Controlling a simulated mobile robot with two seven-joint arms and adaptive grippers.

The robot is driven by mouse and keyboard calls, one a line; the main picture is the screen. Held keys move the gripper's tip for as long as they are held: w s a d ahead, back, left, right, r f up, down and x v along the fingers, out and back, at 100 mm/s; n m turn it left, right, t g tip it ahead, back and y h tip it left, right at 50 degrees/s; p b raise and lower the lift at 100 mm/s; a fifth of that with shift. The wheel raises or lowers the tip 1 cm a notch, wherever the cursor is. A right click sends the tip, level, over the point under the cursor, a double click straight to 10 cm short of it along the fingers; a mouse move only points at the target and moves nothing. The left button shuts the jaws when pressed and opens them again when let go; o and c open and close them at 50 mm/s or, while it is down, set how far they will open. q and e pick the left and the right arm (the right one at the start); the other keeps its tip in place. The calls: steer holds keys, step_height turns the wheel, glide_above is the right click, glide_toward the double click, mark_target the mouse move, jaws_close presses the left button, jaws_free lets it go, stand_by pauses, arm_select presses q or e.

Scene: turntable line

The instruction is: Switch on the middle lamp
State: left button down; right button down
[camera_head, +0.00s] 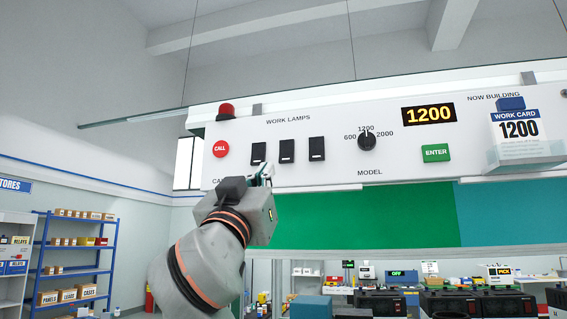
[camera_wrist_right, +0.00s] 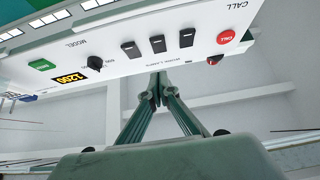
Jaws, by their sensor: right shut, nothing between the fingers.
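Three black rocker switches sit under the WORK LAMPS label on the white panel (camera_head: 340,172). The middle lamp switch (camera_head: 287,150) is between the left switch (camera_head: 259,152) and the right switch (camera_head: 317,148); it also shows in the wrist view (camera_wrist_right: 158,44). My right gripper (camera_head: 266,171) is shut and empty, its tips near the panel's lower edge, just below the left switch in the head view. In the wrist view the shut fingertips (camera_wrist_right: 158,92) point toward the panel, in line with the middle switch but apart from it in the picture. My left gripper is out of view.
A red CALL button (camera_head: 221,149) is left of the switches, with a red beacon (camera_head: 226,112) above. A model knob (camera_head: 366,141), green ENTER button (camera_head: 436,153), 1200 display (camera_head: 429,114) and work card holder (camera_head: 519,130) are to the right. Blue shelving (camera_head: 75,262) stands far left.

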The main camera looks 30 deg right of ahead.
mark_target(287, 155)
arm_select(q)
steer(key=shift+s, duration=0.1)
arm_select(e)
steer(key=shift+r, duration=0.1)
